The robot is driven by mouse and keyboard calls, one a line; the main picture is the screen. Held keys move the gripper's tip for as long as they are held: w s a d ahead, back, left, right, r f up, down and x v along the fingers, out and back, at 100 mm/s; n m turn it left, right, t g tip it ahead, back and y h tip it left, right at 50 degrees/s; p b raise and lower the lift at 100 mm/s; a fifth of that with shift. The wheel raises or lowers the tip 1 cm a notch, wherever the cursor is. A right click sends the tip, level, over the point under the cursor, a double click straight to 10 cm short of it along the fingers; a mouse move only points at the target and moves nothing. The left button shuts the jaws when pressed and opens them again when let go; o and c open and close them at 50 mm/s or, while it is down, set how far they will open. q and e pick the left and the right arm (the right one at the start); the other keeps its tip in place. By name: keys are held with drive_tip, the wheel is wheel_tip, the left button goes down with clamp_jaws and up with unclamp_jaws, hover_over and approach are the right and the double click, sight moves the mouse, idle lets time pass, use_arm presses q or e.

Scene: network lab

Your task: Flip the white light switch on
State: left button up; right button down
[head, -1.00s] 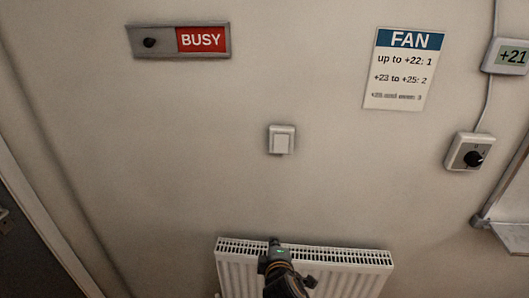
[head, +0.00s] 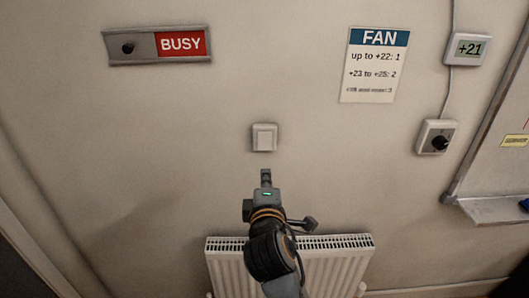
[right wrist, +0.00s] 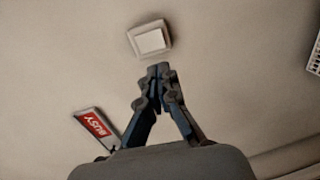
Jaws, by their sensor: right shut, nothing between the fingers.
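The white light switch (head: 264,137) is a square plate with a rocker on the wall, in the middle of the head view. It also shows in the right wrist view (right wrist: 150,39), just beyond the fingertips. My right gripper (head: 266,173) is shut and empty, a little below the switch in the head view. In the right wrist view its fingertips (right wrist: 158,72) meet close to the switch's lower edge, with a gap in the picture; whether they touch the wall I cannot tell. My left gripper is not in view.
A white radiator (head: 325,262) is on the wall below. A BUSY sign (head: 158,45) is at upper left and a FAN notice (head: 375,65) at upper right. A dial (head: 436,137), a +21 display (head: 467,49) and a whiteboard ledge (head: 490,209) are at right. The wall around the switch is clear.

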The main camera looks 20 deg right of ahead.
sight(265, 148)
drive_tip(key=p+x, duration=0.3)
drive_tip(key=x, duration=0.9)
drive_tip(key=shift+w+d, duration=0.1)
drive_tip(key=shift+w, duration=0.2)
drive_tip(key=shift+w+f, duration=0.1)
drive_tip(key=shift+w+d+f+b, duration=0.15)
drive_tip(key=shift+f+b, duration=0.25)
drive_tip(key=shift+b, duration=0.45)
drive_tip(key=shift+w+r+t, duration=0.1)
drive_tip(key=shift+r+t, duration=0.15)
drive_tip(key=shift+t, duration=0.05)
